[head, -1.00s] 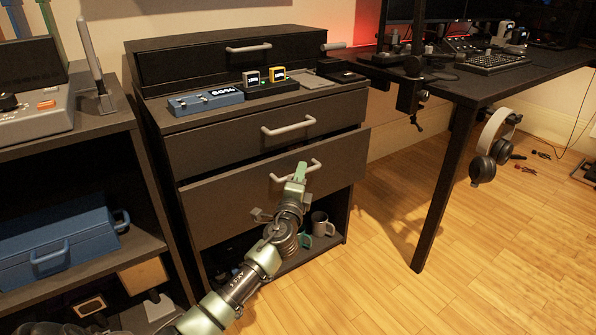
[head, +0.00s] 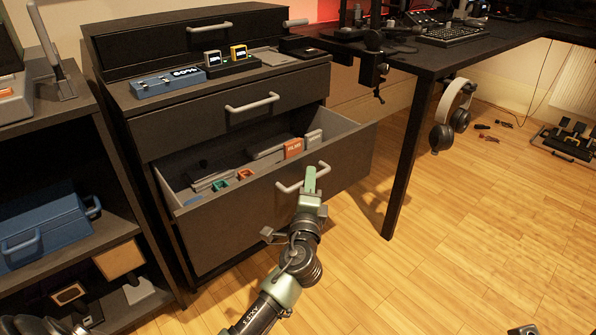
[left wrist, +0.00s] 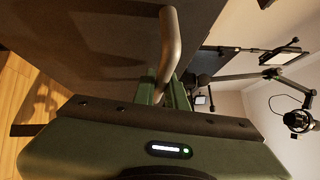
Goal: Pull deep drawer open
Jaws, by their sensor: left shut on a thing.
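The deep drawer (head: 250,215) is the lower drawer of the dark cabinet. It stands well out from the cabinet, and its inside shows. My left gripper (head: 309,180) is shut on the drawer's grey bar handle (head: 288,187). In the left wrist view the handle (left wrist: 170,45) runs down between the green fingers (left wrist: 172,97), whose tips are partly hidden. Inside the drawer lie an orange box (head: 293,148), small green and orange items and grey items. My right gripper is not identifiable in these frames.
The upper drawer (head: 235,115) is closed above it. A shelf with a blue toolbox (head: 45,232) stands at the left. A desk leg (head: 408,165) and hanging headphones (head: 452,117) are at the right.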

